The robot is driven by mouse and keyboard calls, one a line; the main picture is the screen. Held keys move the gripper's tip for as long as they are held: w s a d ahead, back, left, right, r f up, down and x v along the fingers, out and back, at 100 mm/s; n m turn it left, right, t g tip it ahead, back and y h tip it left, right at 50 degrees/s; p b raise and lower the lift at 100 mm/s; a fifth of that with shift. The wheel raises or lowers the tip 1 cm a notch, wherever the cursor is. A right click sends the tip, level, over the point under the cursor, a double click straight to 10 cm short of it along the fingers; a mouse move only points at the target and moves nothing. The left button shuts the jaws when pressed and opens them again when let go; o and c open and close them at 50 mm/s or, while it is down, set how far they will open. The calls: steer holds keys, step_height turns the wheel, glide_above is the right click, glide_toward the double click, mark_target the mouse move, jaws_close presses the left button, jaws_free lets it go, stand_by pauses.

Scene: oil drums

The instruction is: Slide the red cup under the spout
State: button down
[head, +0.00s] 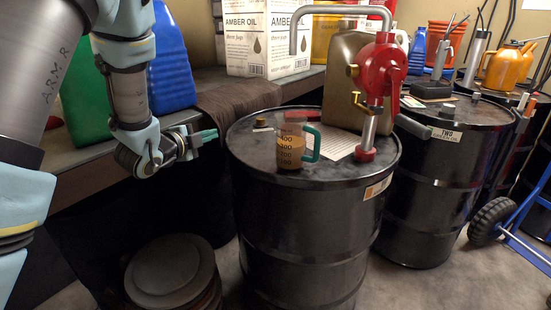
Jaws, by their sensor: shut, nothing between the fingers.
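I see no red cup. A brown-tinted measuring cup (288,148) with dark number marks and a teal handle on its right stands upright on the near black drum's lid (248,160). A red hand pump (383,70) rises from the right of that lid. Its grey spout (294,35) bends left and down, ending high above the lid. In the picture the cup is below the spout's end; whether it is directly under is unclear. My gripper (213,135), with teal fingertips, is shut and empty, left of the drum's rim and apart from the cup.
A tan jug (347,75), a paper sheet (340,140), a red block (303,115) and a small cap (262,124) are on the lid. A second drum (440,190) stands at right. A bench with a brown cloth (238,97) lies behind my gripper.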

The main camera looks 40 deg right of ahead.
steer(key=s+d+m+g+h, duration=0.1)
steer(key=s+d+m+g, duration=0.1)
steer(key=s, duration=0.1)
steer(key=s+d+f+m+g+h+b, duration=0.1)
steer(key=s+d+m, duration=0.2)
steer(key=s, duration=0.1)
steer(key=s+d+f+m+g+h+b, duration=0.1)
steer(key=s+d+m+g+h, duration=0.1)
steer(key=s+d, duration=0.1)
steer(key=shift+s+f+m+g, duration=0.15)
steer(key=shift+f+m+g, duration=0.1)
steer(key=shift+m+g, duration=0.05)
steer(key=shift+s+d+r, duration=0.1)
steer(key=shift+d, duration=0.2)
steer(key=d+p, duration=0.1)
steer(key=d, duration=0.2)
steer(key=d+p, duration=0.1)
steer(key=d, duration=0.2)
steer(key=w+d, duration=0.1)
steer(key=d, duration=0.2)
steer(key=shift+p, duration=0.4)
steer(key=shift+w+d+f+b, duration=0.2)
steer(key=shift+w+d+b, duration=0.35)
steer(key=shift+b, duration=0.3)
steer(key=shift+w+d+r, duration=0.2)
steer(key=shift+w, duration=0.1)
